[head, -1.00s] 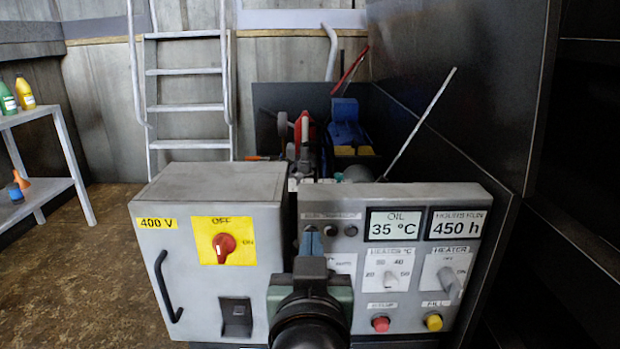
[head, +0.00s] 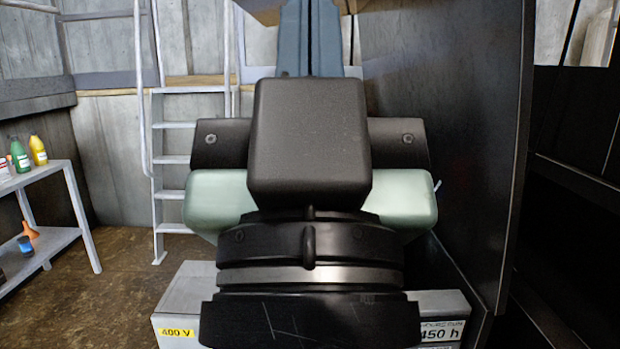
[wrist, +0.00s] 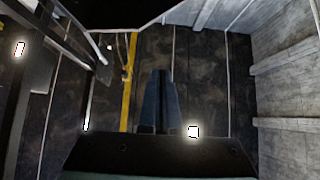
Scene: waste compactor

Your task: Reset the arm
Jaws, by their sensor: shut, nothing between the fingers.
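My gripper (head: 310,38) is raised large in the middle of the head view, its blue-grey fingers together and pointing up, with nothing between them. In the wrist view the fingers (wrist: 158,100) also lie together, against a dark panelled background. The arm's end stands in front of the control panel and hides most of it. Only the panel's top edge and a corner of the "450 h" display (head: 441,333) show at the lower right. The "400 V" label (head: 176,333) of the grey switch box shows at the lower left.
A metal ladder (head: 178,160) stands behind on the left. A shelf (head: 60,170) with bottles (head: 38,150) is at the far left. A tall dark wall (head: 430,130) rises close on the right. The brown floor (head: 120,270) at the left is clear.

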